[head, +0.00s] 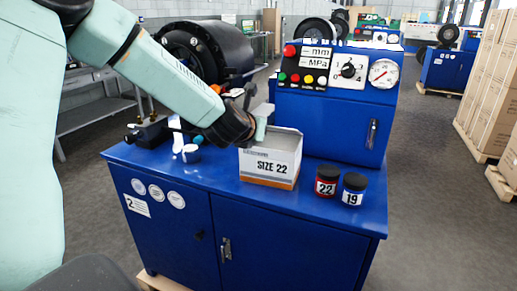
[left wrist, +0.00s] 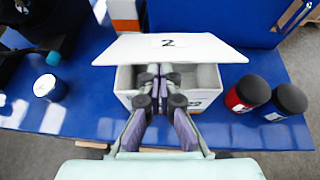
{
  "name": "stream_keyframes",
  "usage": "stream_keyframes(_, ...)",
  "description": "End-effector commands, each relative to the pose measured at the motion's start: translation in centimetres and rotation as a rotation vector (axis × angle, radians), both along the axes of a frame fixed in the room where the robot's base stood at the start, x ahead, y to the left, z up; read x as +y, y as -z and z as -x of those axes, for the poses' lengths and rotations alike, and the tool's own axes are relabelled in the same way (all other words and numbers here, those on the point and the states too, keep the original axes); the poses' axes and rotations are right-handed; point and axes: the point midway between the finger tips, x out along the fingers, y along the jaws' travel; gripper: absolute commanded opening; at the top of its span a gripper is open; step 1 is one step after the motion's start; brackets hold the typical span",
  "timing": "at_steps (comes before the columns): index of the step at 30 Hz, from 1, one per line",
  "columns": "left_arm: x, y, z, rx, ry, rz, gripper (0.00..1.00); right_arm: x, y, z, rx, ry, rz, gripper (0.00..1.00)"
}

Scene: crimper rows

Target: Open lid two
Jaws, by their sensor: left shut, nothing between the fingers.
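A white box labelled SIZE 22 (head: 270,168) stands on the blue cabinet top. In the left wrist view, a white lid (left wrist: 205,47) marked 2 lies at the box's far side, and a strip of the grey interior shows in front of it. The lid looks at least partly open; its exact angle is unclear. In the head view my left gripper (head: 260,130) is at the box's top left, partly hiding the lid. In the left wrist view my left gripper (left wrist: 159,72) is shut and empty, fingertips over the opening by the lid's near edge; contact is unclear. My right gripper is not in view.
A red jar (head: 327,180) marked 22 and a dark blue jar (head: 354,188) marked 19 stand right of the box. A small white and blue container (head: 191,153) stands to its left. A blue control panel (head: 335,105) rises behind. The cabinet top's front edge is clear.

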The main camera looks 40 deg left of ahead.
Motion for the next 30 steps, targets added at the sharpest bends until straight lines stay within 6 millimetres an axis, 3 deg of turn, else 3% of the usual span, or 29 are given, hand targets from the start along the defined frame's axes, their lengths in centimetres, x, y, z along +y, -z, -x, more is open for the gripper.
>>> stream_keyframes(1, 0.1, -0.9, -0.2, 0.020, 0.000, 0.005, 0.00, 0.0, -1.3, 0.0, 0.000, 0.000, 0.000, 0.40)
stream_keyframes(9, 0.2, -2.4, -1.0, 0.126, -0.001, 0.040, 0.00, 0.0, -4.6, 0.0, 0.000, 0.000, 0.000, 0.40)
stream_keyframes(17, 0.5, -3.4, -1.8, 0.214, 0.000, 0.069, 0.00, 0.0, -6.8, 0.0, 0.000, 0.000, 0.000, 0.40)
stream_keyframes(30, 1.1, -5.5, -3.7, 0.211, -0.002, 0.067, 0.00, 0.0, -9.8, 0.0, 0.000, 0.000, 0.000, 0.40)
